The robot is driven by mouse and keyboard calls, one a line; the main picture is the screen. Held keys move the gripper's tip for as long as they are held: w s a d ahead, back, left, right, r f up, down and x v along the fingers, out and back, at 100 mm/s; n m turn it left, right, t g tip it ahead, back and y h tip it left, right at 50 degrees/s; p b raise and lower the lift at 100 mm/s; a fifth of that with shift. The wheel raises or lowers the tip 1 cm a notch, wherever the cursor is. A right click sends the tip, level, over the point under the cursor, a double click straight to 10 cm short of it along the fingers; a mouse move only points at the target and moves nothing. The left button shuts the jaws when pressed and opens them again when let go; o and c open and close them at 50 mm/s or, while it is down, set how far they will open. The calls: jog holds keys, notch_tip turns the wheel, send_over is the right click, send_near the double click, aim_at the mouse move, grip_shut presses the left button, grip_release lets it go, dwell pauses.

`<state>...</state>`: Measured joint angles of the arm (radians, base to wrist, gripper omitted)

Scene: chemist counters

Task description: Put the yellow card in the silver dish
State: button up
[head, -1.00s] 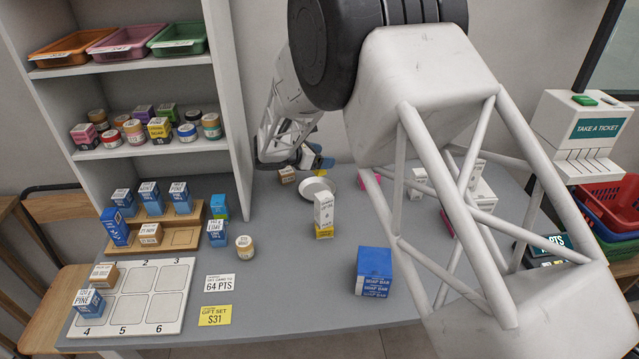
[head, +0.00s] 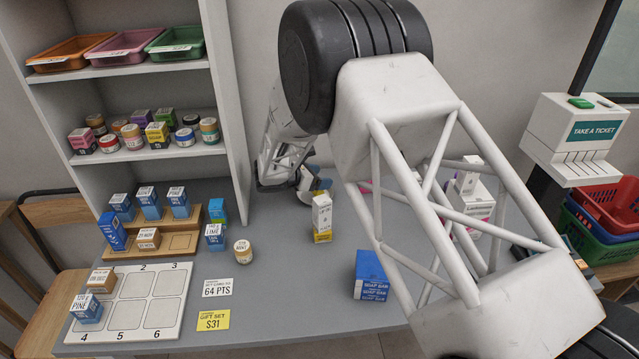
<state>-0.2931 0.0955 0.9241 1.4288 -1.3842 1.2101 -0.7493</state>
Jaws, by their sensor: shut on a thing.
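My gripper (head: 322,187) is at the back of the counter, mostly hidden behind my own arm, with a blue fingertip showing. A small patch of yellow, the yellow card (head: 318,192), shows at the fingertips; my gripper is shut on it. The silver dish (head: 304,197) is largely hidden; a bit of its rim shows just below and left of the yellow. The card appears over or at the dish, but I cannot tell whether it touches it.
A white box on a yellow one (head: 322,217) stands just in front of the dish. A blue soap box (head: 371,275) and a jar (head: 243,251) stand nearer. A yellow gift-set sign (head: 213,320) lies at the front. The shelf unit (head: 222,110) rises at left.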

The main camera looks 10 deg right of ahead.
jog(key=shift+f, duration=1.2)
jog(key=shift+f, duration=0.1)
jog(key=o, duration=0.9)
jog(key=shift+c, duration=0.2)
jog(key=shift+s+a+r, duration=0.15)
jog(key=shift+a+r, duration=0.2)
jog(key=shift+a, duration=0.15)
jog(key=shift+v, duration=1.05)
notch_tip(320, 180, up, 6)
jog(key=shift+d+f, duration=0.1)
jog(key=shift+r, duration=0.55)
